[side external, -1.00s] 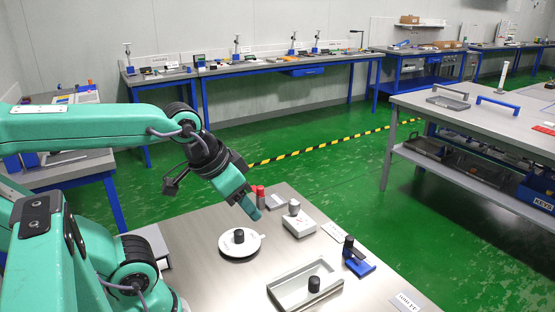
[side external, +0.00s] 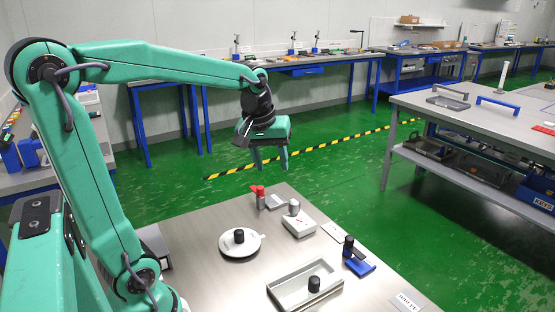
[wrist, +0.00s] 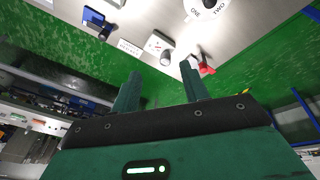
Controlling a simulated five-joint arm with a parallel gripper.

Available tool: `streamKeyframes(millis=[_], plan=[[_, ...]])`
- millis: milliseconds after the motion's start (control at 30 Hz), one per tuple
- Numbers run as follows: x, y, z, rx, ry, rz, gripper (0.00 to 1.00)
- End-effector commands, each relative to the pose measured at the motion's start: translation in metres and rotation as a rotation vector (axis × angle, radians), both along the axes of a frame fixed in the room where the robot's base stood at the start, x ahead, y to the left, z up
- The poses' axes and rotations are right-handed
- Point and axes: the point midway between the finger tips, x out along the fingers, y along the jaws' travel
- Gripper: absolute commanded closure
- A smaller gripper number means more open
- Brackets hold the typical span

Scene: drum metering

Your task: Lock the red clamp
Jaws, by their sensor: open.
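The red clamp (side external: 260,190) stands near the far edge of the steel table, with a red top over a grey body. Its red part (wrist: 207,69) also shows in the wrist view, just beyond the right fingertip. Whether it is locked is too small to tell. My gripper (side external: 270,168) is open and empty, fingers pointing down, raised above the far end of the table near the clamp. Its two spread fingers (wrist: 160,72) show in the wrist view with nothing between them.
A white dial (side external: 228,250) with a black knob, a white box (side external: 299,228) with a grey knob, a blue stand (side external: 362,266) with a black post, and a grey tray (side external: 275,292) holding a black cylinder share the table. Bare steel lies between them.

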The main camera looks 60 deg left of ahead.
Motion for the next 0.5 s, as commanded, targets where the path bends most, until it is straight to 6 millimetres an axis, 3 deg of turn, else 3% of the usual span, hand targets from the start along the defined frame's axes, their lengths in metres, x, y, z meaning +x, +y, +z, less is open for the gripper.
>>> streamKeyframes(millis=[200,500], plan=[[0.031,0.044,-0.016,-0.057,0.054,0.235,0.55],[0.062,0.109,-0.05,-0.124,0.118,0.56,0.55]])
